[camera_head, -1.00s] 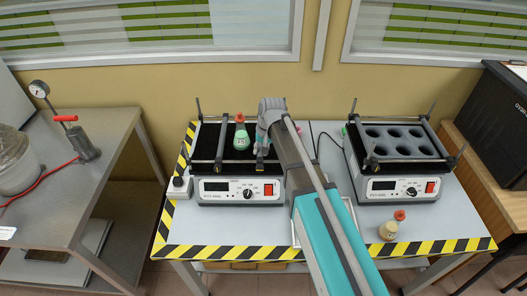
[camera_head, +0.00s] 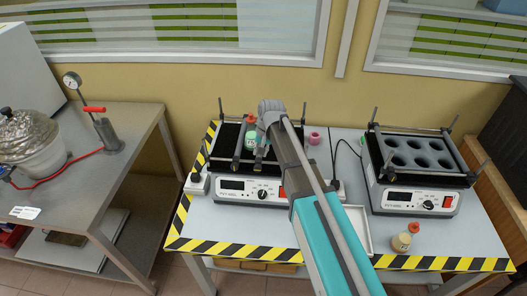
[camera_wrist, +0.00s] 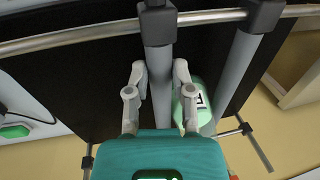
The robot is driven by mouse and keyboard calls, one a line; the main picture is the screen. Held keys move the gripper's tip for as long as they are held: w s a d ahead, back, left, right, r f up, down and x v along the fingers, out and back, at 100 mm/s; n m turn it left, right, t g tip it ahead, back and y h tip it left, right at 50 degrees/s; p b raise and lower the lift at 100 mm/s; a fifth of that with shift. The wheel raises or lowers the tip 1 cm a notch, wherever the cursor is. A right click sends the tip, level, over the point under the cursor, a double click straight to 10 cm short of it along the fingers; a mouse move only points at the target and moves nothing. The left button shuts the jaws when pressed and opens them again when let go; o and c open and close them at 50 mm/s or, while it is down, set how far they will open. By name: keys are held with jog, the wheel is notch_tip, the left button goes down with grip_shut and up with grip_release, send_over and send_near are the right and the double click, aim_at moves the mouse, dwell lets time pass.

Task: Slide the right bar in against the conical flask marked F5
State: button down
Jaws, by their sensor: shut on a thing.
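The conical flask (camera_head: 251,138), with green liquid and a red-orange stopper, stands upright on the left shaker's dark platform (camera_head: 229,137). In the wrist view the flask (camera_wrist: 206,88) shows part of its label, an F. It stands between the left bar (camera_head: 238,150), seen in the wrist view (camera_wrist: 238,75), and the right bar (camera_head: 259,160). My gripper (camera_head: 266,138) is shut on the right bar, one finger on each side of it in the wrist view (camera_wrist: 159,60). A finger covers the flask's edge, so I cannot tell whether the right bar touches it.
A second shaker (camera_head: 420,160) with empty round holes stands at right. A small red-capped flask (camera_head: 402,242) stands at the table's front. A white tray (camera_head: 357,225) lies beside my arm.

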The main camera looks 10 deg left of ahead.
jog(key=shift+a, duration=0.15)
jog(key=c, duration=0.6)
grip_release()
jog(key=shift+o, duration=0.6)
